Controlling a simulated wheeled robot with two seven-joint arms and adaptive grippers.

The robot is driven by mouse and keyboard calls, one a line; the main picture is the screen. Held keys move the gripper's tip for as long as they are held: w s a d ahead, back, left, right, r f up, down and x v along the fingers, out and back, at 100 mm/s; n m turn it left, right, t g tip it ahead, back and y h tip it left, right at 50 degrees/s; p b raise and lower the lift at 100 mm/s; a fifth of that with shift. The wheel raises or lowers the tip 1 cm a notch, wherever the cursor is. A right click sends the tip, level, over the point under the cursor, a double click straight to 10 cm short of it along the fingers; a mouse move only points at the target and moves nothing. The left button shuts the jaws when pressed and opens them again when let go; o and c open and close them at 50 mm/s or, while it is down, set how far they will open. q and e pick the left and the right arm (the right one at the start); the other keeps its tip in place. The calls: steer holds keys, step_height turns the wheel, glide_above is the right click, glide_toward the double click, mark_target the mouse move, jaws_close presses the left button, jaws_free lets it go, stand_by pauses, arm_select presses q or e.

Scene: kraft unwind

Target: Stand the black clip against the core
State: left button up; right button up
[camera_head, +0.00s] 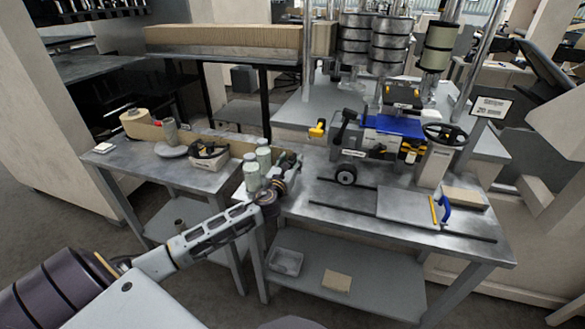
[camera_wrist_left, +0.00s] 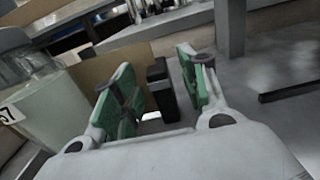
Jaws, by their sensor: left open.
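A grey upright tube (camera_head: 170,131), perhaps the core, stands on a round disc on the left bench, left of my gripper. My right gripper is not in view.
Pale jars (camera_head: 251,172) stand close left of my gripper; a labelled one (camera_wrist_left: 45,100) shows in the left wrist view. A black-handled tool (camera_head: 208,156) and a kraft roll (camera_head: 135,123) are on the left bench. The blue-topped machine (camera_head: 380,135) stands right.

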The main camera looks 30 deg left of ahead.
arm_select(q)
steer(key=shift+x, duration=1.1)
jaws_close()
